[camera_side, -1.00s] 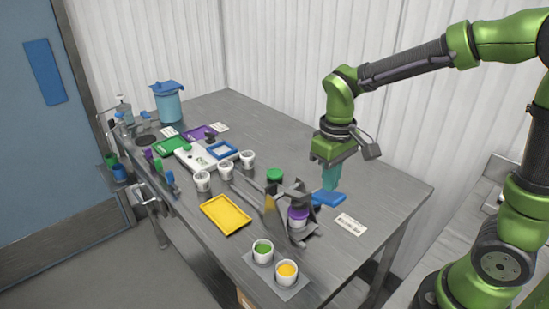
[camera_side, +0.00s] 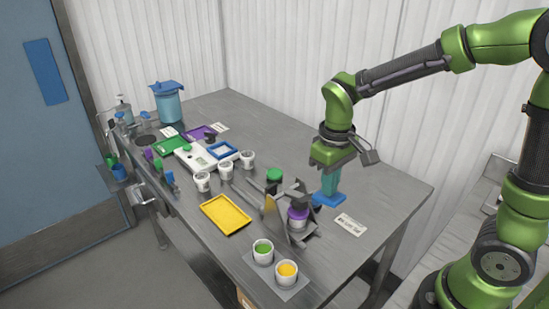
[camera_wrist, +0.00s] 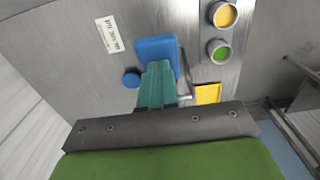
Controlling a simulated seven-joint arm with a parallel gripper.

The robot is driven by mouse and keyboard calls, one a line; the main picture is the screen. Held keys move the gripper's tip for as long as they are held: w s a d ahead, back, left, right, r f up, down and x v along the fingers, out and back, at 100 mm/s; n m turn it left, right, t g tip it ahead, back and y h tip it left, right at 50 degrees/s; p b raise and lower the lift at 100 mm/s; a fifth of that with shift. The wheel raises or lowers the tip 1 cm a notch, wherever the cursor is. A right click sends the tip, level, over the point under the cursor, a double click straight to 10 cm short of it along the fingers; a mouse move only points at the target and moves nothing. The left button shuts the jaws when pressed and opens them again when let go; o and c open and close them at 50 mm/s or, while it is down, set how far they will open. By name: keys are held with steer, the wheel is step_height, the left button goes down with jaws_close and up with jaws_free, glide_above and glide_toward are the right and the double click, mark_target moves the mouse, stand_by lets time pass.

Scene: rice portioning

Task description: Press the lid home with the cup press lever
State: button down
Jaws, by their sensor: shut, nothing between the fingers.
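The cup press (camera_side: 280,222) stands near the table's front right, with a dark head over a white cup with a purple lid (camera_side: 298,213). Its lever ends in a flat blue pad (camera_side: 319,198), which also shows in the wrist view (camera_wrist: 152,46). My gripper (camera_side: 328,193) points down with its teal fingers shut and empty. The fingertips are at the top of the blue pad and appear to touch it. In the wrist view, the fingers (camera_wrist: 158,68) overlap the pad and hide part of it. How far the lid is seated cannot be told.
A green-filled cup (camera_side: 263,252) and a yellow-filled cup (camera_side: 287,272) stand in front of the press. A yellow tray (camera_side: 226,215) lies to its left. A label card (camera_side: 350,224) lies right of the pad.

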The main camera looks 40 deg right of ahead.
mark_target(329, 199)
steer(key=shift+f, duration=0.25)
steer(key=shift+s+f, duration=0.15)
steer(key=shift+f, duration=0.7)
steer(key=shift+s+f, duration=0.1)
steer(key=shift+f, duration=1)
stand_by(0.5)
steer(key=shift+w+r, duration=0.2)
steer(key=shift+r, duration=2.65)
steer(key=s+r+m+t+y, duration=0.2)
steer(key=s+r+m+t, duration=0.2)
steer(key=s+r+t, duration=0.3)
steer(key=shift+s+r, duration=0.85)
steer(key=shift+s, duration=0.1)
